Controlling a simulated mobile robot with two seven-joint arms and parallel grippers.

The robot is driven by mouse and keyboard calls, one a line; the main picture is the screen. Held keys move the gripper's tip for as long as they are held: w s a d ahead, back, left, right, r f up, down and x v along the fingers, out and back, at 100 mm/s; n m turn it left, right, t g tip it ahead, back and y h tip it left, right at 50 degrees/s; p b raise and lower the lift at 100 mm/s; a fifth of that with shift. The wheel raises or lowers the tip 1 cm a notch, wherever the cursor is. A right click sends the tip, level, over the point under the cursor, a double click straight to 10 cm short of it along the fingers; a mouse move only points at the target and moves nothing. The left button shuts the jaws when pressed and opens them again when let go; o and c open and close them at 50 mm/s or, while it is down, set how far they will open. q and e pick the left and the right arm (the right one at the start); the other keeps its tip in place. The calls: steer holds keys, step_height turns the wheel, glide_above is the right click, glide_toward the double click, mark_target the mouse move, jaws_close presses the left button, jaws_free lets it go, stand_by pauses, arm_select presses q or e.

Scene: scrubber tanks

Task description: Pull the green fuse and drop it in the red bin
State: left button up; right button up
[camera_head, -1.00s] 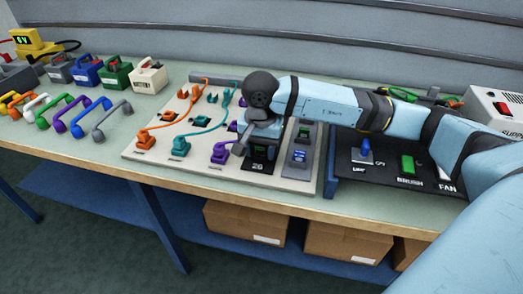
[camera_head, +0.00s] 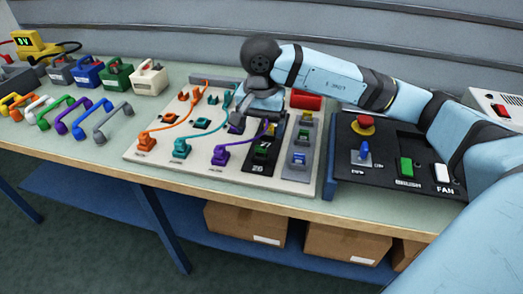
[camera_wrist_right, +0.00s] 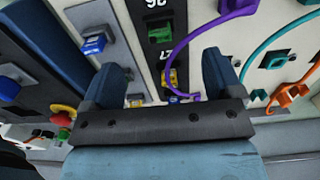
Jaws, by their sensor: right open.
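The green fuse (camera_head: 261,149) sits in the black strip marked 26 on the white board; it also shows in the right wrist view (camera_wrist_right: 160,35). A yellow fuse (camera_wrist_right: 172,77) sits by the 27 mark on the same strip. My right gripper (camera_head: 250,118) is over the board, farther back than the green fuse. In the right wrist view its two fingers are apart with nothing held, and the yellow fuse shows between them. A red box (camera_head: 306,100), which looks like the red bin, stands behind the board, right of my gripper. My left gripper is not in view.
Orange, teal and purple cables (camera_head: 222,152) cross the board left of the strip. A dark switch panel (camera_head: 400,165) with a red stop button (camera_head: 363,124) stands farther right. Coloured handles (camera_head: 75,120) lie at left.

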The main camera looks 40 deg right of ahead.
mark_target(260, 147)
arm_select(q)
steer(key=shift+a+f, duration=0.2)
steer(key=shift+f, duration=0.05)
arm_select(e)
steer(key=shift+r, duration=2.9)
arm_select(q)
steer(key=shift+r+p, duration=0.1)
steer(key=shift+p, duration=0.25)
